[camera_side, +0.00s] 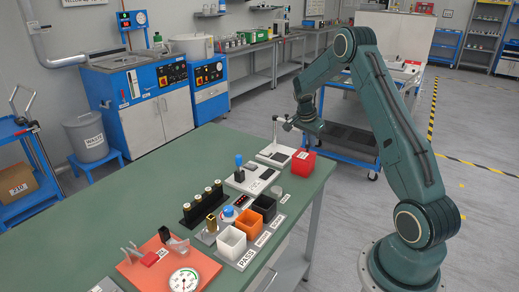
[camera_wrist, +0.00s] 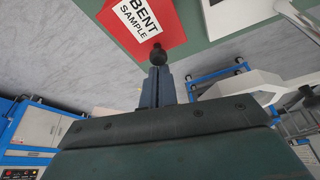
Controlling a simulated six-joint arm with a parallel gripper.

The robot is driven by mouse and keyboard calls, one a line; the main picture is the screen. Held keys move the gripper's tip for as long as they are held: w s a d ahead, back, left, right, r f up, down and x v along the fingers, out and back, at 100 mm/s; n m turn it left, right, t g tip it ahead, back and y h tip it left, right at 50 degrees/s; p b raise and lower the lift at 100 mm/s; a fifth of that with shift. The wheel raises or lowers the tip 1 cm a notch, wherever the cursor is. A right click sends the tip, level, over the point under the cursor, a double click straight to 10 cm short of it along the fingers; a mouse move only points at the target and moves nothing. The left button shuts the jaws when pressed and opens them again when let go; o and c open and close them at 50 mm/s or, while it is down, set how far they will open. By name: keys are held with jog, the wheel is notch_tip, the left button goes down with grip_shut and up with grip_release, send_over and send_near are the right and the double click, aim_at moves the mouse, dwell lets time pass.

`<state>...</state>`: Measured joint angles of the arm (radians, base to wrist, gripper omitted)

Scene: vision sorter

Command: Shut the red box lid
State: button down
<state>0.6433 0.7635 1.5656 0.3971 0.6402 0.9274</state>
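The red box (camera_side: 303,162) stands at the far right corner of the green table in the side view. In the wrist view its red face (camera_wrist: 115,22) carries a white label reading "BENT SAMPLE". I cannot tell from these views how far its lid stands open. My gripper (camera_side: 307,139) is just above the box in the side view. In the wrist view my gripper (camera_wrist: 158,72) shows its dark fingers close together, pointing at the red face. A black ball (camera_wrist: 158,54) is at the fingertips, over the red edge; I cannot tell whether they grip it.
A white stand (camera_side: 275,153) is left of the box, and it also shows in the wrist view (camera_wrist: 245,84). White (camera_side: 231,243), orange (camera_side: 247,223) and black (camera_side: 264,207) bins are nearer on the table (camera_side: 130,195). A blue cart (camera_side: 349,147) stands behind.

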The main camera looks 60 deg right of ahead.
notch_tip(320, 180, up, 10)
jog(key=f, duration=0.1)
jog(key=s+a+r+n+t, duration=0.2)
jog(key=a+r+n, duration=0.4)
jog(key=a, duration=0.5)
jog(key=s+a+r+n+t, duration=0.2)
jog(key=a+r+n, duration=0.2)
jog(key=a+r, duration=0.55)
jog(key=s+a+f+n+t+y, duration=0.1)
jog(key=s+a+n+y, duration=0.1)
jog(key=s+a+n, duration=0.3)
jog(key=s+a+f+n+t+y, duration=0.1)
jog(key=s+a+n, duration=0.5)
jog(key=s+a, duration=0.5)
jog(key=shift+s+a+f+t+y, duration=0.3)
jog(key=shift+a+y, duration=0.1)
jog(key=shift+a, duration=1.1)
